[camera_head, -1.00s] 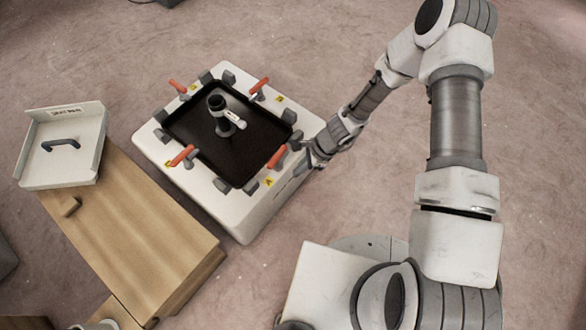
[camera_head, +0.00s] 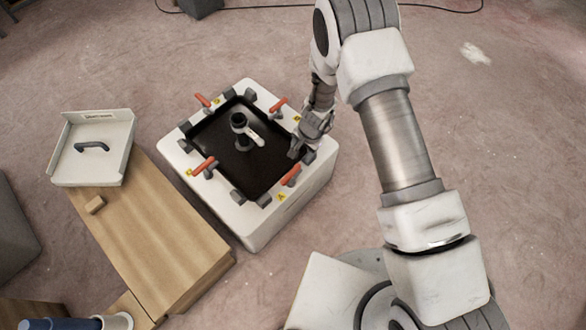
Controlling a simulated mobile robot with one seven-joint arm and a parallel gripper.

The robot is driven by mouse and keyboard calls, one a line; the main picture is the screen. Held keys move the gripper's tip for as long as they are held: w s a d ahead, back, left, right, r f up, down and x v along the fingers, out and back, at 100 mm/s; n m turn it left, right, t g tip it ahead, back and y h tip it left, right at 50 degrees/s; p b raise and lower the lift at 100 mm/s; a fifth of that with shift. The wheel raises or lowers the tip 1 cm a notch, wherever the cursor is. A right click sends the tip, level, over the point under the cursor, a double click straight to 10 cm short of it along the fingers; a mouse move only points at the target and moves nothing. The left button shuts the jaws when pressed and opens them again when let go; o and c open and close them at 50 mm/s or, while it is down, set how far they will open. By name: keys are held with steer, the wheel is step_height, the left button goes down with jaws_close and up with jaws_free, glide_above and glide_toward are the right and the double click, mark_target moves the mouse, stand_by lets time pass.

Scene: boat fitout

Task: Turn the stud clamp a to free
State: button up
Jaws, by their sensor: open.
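A white box (camera_head: 248,232) with a black recessed top (camera_head: 235,165) carries several stud clamps with orange handles on its rim. They are the near-right clamp (camera_head: 291,175), the far-right clamp (camera_head: 279,104), the far-left clamp (camera_head: 203,100) and the near-left clamp (camera_head: 204,166). Each has a small yellow tag; the near-right tag (camera_head: 282,197) seems to read A, the others are too small to read. My gripper (camera_head: 298,152) is open and empty over the box's right rim, just beyond the near-right clamp. Whether it touches anything I cannot tell.
A dark post with a white lever (camera_head: 240,124) stands in the recess.

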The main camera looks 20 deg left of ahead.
mark_target(292, 172)
steer(key=a+f+b, duration=0.1)
steer(key=f, duration=0.4)
steer(key=a+f+b, duration=0.1)
steer(key=f+b, duration=0.1)
steer(key=f, duration=0.4)
steer(key=w+a+f+b, duration=0.1)
steer(key=f, duration=0.4)
steer(key=shift+f, duration=0.3)
jaws_close()
